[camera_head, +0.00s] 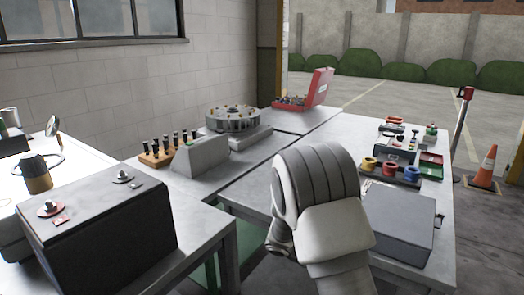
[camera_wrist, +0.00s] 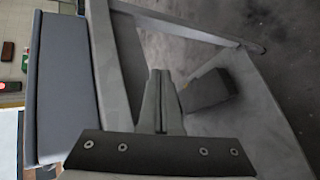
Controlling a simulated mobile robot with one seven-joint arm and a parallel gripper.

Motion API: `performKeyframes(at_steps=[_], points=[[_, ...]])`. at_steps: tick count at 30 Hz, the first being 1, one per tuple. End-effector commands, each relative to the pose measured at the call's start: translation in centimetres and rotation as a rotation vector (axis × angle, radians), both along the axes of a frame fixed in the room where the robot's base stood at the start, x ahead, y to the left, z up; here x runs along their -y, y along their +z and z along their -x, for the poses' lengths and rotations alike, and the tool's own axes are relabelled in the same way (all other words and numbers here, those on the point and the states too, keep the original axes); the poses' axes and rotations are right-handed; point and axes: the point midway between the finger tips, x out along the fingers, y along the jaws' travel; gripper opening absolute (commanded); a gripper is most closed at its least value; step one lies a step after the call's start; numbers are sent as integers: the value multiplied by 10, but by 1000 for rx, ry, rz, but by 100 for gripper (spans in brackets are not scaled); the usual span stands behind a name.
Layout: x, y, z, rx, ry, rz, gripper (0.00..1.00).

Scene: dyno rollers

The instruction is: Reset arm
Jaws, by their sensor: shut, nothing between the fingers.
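My gripper (camera_wrist: 160,76) shows in the wrist view with its two fingers pressed together and nothing between them. It points down past the edge of a grey table, to the right of a grey box (camera_wrist: 62,90). In the head view my arm, with white and grey covers, rises at the front middle, before the right-hand table (camera_head: 262,183). My gripper itself is hidden in the head view. The grey box (camera_head: 398,222) stands on that table just right of my arm.
Colored rings (camera_head: 390,168), trays and small parts lie behind the box. A round dial device (camera_head: 232,118), a red open case (camera_head: 318,88) and a rack of tools (camera_head: 160,153) stand further back. A dark box (camera_head: 97,225) is at left. A traffic cone (camera_head: 486,166) stands at right.

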Motion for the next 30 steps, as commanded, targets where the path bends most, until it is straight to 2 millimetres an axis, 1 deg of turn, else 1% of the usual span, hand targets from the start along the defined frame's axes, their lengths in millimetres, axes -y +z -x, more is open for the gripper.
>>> performKeyframes(at_steps=[1, 3, 12, 21, 30], points=[[0, 14, 7, 14, -21, -45, 0], [-1, 29, 18, 24, -45, -109, 0], [-15, 88, 69, 95, -101, -388, 0], [-37, 135, 120, 209, -79, -648, 0], [-64, 172, 170, 365, 8, -866, 0]])
